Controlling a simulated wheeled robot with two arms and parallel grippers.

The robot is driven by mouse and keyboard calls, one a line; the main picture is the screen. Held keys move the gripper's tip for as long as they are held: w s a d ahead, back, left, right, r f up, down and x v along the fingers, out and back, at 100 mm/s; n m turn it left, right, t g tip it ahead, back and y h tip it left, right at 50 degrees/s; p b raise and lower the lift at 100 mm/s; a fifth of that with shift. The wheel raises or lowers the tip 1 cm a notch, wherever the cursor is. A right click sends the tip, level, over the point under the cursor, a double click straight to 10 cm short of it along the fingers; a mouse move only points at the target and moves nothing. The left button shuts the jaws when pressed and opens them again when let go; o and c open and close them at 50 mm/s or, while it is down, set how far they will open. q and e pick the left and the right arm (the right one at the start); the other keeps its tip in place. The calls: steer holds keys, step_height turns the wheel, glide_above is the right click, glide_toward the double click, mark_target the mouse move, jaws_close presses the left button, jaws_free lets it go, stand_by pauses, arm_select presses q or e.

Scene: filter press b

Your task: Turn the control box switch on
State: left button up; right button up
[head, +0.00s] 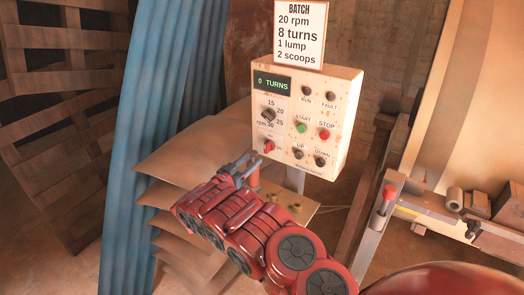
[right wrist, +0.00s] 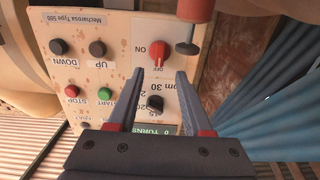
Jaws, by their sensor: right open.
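The control box (head: 291,165) is a cream panel with a display reading 0 TURNS, knobs and buttons. Its red switch (head: 269,146) sits at the lower left of the panel. In the right wrist view, upside down, the red switch (right wrist: 158,55) has its long side roughly upright, in line with the OFF label; the ON label is to its left. My right gripper (head: 240,163) is just in front of the panel's lower left. In the wrist view the right gripper (right wrist: 159,73) is open and empty, its fingertips just short of the switch. The left gripper is out of view.
The black rpm knob (right wrist: 155,103) shows between my right fingers. A red cylinder (right wrist: 195,10) with a dark rod is close beside the switch. A BATCH sign (head: 299,35) stands above the box. Blue cloth (head: 150,120) hangs left; a red-handled lever (head: 388,195) stands right.

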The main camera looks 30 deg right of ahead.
mark_target(265, 148)
steer(key=x, duration=0.6)
steer(key=shift+w, duration=0.1)
steer(key=shift+w+d, duration=0.15)
steer(key=shift+d, duration=0.5)
steer(key=shift+d+r, duration=0.15)
steer(key=shift+d, duration=0.05)
steer(key=shift+w, duration=0.1)
steer(key=shift+c, duration=0.3)
jaws_close()
